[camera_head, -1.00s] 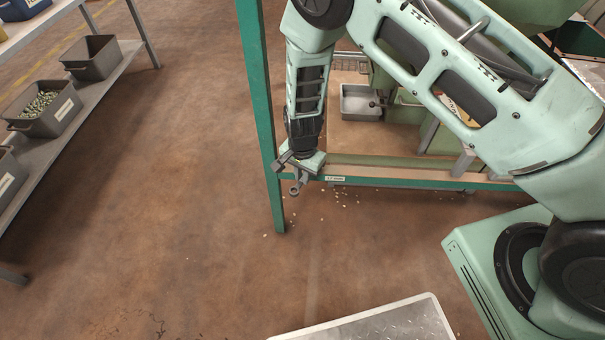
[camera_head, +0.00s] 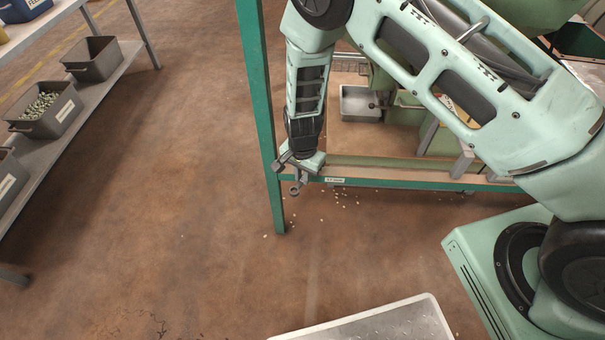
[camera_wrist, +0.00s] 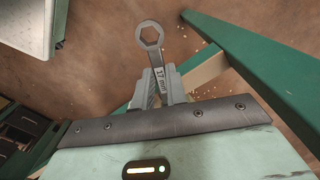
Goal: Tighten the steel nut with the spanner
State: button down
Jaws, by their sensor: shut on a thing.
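My gripper (camera_wrist: 164,84) is shut on a grey spanner (camera_wrist: 150,40) marked 17 mm. The spanner's ring end points away from the fingers, and the ring is empty, with the brown floor showing through it. In the head view my gripper (camera_head: 294,166) hangs beside the green frame's upright, near its lower rail, and the spanner's ring (camera_head: 295,189) points down. I cannot make out the steel nut in either view.
A green frame (camera_head: 258,90) with an upright and a labelled rail stands close by my gripper. Small bits (camera_head: 342,199) lie scattered on the floor below. A shelf with grey bins (camera_head: 93,58) is at left. A metal plate (camera_head: 385,325) lies at the bottom. Open floor lies between.

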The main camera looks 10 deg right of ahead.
jog(key=shift+r+p, duration=1.2)
jog(key=shift+r, duration=0.3)
jog(key=shift+d+r, duration=0.1)
